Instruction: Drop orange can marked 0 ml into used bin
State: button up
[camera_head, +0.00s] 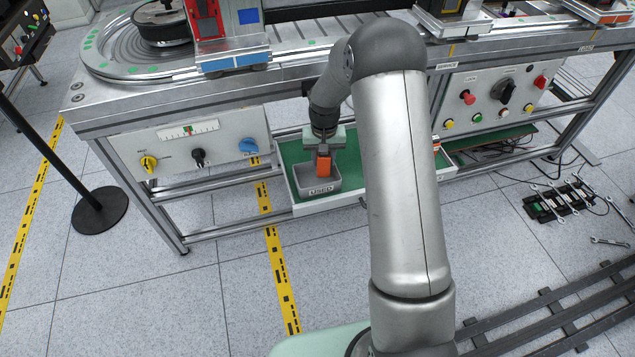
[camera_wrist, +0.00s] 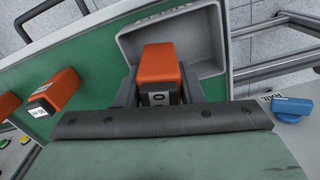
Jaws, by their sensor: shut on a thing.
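My gripper (camera_head: 322,152) is shut on an orange can (camera_head: 324,166), a box-shaped container. In the wrist view the orange can (camera_wrist: 158,62) sits between the dark fingers, with a black and white label that seems to read 0. The grey used bin (camera_head: 320,189), marked USED on its front, stands on the green tray below the held can. In the wrist view the bin (camera_wrist: 208,42) lies behind the can, and the can overlaps its opening. I cannot tell how far the can's lower end is above the bin's floor.
In the wrist view another orange can (camera_wrist: 60,88) with a white label stands on the green tray (camera_wrist: 92,62), and part of one more (camera_wrist: 8,103) shows at the left edge. The workbench edge (camera_head: 190,108) and a control panel (camera_head: 190,142) are close by.

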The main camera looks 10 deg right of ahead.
jog(key=shift+f+b, duration=0.65)
jog(key=shift+f, duration=0.95)
jog(key=o, duration=1.1)
notch_tip(320, 180, up, 18)
jog(key=shift+f+p, duration=0.25)
jog(key=shift+p, duration=0.1)
